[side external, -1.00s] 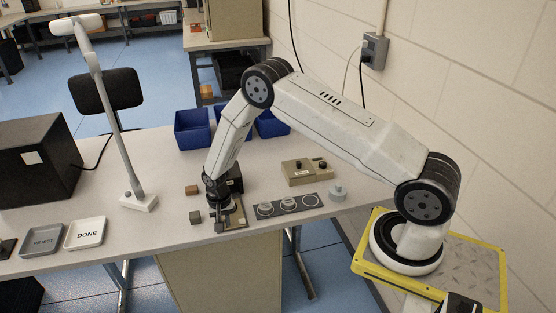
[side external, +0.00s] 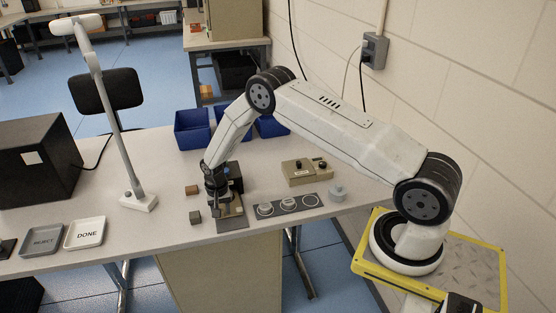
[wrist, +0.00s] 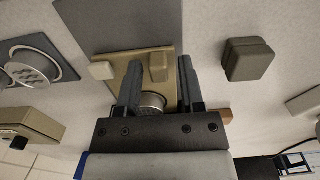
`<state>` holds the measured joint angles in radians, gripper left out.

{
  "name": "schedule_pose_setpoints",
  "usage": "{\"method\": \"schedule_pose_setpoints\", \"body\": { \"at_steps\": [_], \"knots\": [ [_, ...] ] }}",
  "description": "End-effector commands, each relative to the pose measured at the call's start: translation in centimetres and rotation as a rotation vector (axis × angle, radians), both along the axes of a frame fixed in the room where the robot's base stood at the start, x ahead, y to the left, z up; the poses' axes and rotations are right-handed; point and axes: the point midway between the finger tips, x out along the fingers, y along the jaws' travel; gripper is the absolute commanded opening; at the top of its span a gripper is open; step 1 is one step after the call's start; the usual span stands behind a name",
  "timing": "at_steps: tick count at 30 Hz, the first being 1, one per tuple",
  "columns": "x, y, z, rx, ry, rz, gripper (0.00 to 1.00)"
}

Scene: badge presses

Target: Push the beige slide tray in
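The beige slide tray (wrist: 150,62) lies on a flat grey base plate (wrist: 133,22) in front of the black press (side external: 236,180). In the side view the tray (side external: 236,208) shows just beside my gripper (side external: 215,203), with bare grey plate in front of it. In the wrist view the two fingers of my gripper (wrist: 158,70) are apart and reach down over the tray. A raised beige block on the tray shows between them, and a round metal part (wrist: 152,100) sits behind it, partly hidden. Whether the fingers touch the tray cannot be told.
A dark grey block (side external: 195,217) and a brown block (side external: 191,190) lie left of the press. A dark plate with round discs (side external: 288,206) and a beige control box (side external: 306,172) are to the right. DONE (side external: 85,233) and REJECT (side external: 42,240) trays lie far left.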

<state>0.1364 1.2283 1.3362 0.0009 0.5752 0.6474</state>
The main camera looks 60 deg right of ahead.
Motion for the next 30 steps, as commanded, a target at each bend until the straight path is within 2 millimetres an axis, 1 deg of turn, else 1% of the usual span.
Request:
{"method": "schedule_pose_setpoints", "body": {
  "at_steps": [10, 14, 20, 30],
  "knots": [
    [-0.1, 0.0, 0.0, 0.000, 0.001, -0.001, 0.59],
    [-0.1, 0.0, 0.3, 0.000, 0.001, -0.001, 0.59],
    [0.0, -0.1, 1.7, -0.001, -0.001, -0.001, 0.59],
    [0.0, 0.0, 5.6, -0.001, -0.002, 0.000, 0.59]
  ]
}}
